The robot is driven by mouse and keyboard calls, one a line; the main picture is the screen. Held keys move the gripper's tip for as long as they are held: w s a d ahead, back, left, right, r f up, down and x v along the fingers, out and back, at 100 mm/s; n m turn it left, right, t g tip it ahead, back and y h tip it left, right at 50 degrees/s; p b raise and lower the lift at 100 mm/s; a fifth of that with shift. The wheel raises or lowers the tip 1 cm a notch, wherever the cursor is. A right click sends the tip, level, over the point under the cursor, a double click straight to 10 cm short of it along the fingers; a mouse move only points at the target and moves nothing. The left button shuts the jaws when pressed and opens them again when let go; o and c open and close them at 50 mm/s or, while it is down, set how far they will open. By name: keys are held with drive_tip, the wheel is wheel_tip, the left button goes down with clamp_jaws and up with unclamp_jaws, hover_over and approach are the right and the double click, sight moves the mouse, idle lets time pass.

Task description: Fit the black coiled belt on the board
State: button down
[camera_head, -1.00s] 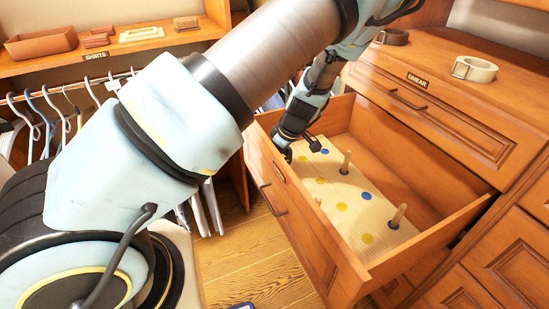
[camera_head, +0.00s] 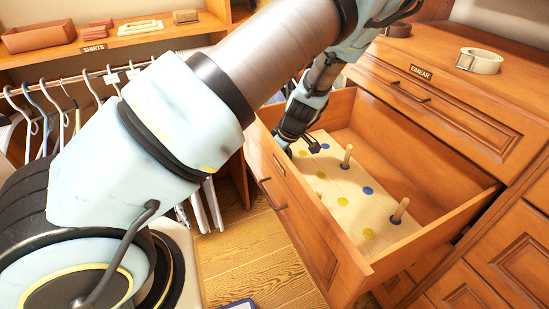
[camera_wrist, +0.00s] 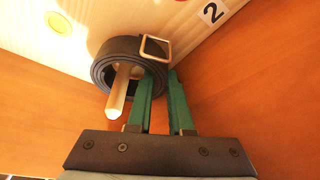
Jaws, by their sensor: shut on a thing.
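The black coiled belt (camera_wrist: 118,58) with its metal buckle (camera_wrist: 155,48) is at the board in the wrist view. A wooden peg (camera_wrist: 118,92) passes through the coil's opening. My gripper (camera_wrist: 161,78) is shut on the coil's wall, one green finger inside the ring and one outside. The board (camera_head: 352,204), with yellow and blue dots, lies in the open drawer; it also shows in the wrist view (camera_wrist: 85,22). In the head view my gripper (camera_head: 291,148) is low at the board's far left end, and the belt is hidden. I cannot tell whether the belt touches the board.
Two other pegs stand on the board, a middle one (camera_head: 346,157) and a near one (camera_head: 400,211). The drawer's walls (camera_head: 345,262) rise close around my gripper. A pale coiled belt (camera_head: 480,61) and a brown one (camera_head: 398,29) lie on the dresser top. Hangers (camera_head: 60,115) hang at left.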

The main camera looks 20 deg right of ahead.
drive_tip(key=shift+f, duration=0.1)
idle(0.3)
drive_tip(key=c, duration=0.7)
unclamp_jaws()
drive_tip(key=shift+c, duration=0.2)
drive_tip(key=b+v, duration=0.1)
drive_tip(key=v, duration=1)
